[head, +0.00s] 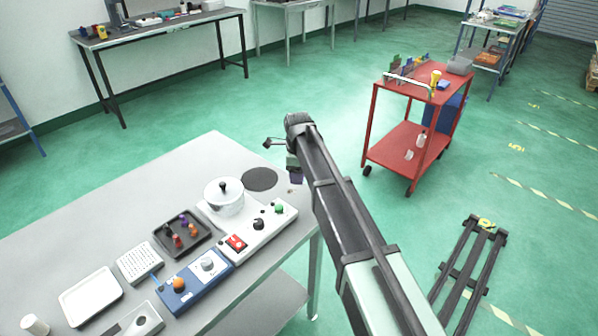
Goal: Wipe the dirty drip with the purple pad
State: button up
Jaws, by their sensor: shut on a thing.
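My gripper (291,154) is partly hidden behind my dark arm, above the right end of the grey table (130,185). It is shut on the purple pad (297,177), which hangs below it with a grey-green upper part. A small brownish spot, perhaps the dirty drip (290,190), shows on the tabletop close to the pad in the picture. I cannot tell whether the pad touches the table.
A dark round disc (260,179) lies left of the pad. A white pot (223,196) with a lid stands beside it, behind a white control panel (256,232). A dark tray (182,233) holds small coloured pieces. A red cart (408,142) stands right of my arm.

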aim_at(284, 188)
jog(key=shift+w+d+f+b, duration=0.1)
jog(key=shift+f+b, duration=3.6)
jog(key=shift+f, duration=0.2)
jog(key=shift+w+a+r+p, duration=0.3)
jog(key=shift+w+a, duration=2.05)
jog(key=shift+a, duration=0.2)
jog(key=shift+s, duration=0.15)
jog(key=shift+s+d, duration=1.15)
jog(key=shift+d, duration=0.2)
jog(key=shift+s+d, duration=1.15)
jog(key=shift+d, duration=0.15)
notch_tip(284, 188, up, 8)
jog(key=p, duration=0.7)
jog(key=shift+w+a+f, duration=0.1)
jog(key=shift+f, duration=0.15)
jog(key=shift+f, duration=0.15)
notch_tip(284, 188, down, 6)
jog(key=b, duration=0.5)
jog(key=shift+b, duration=0.35)
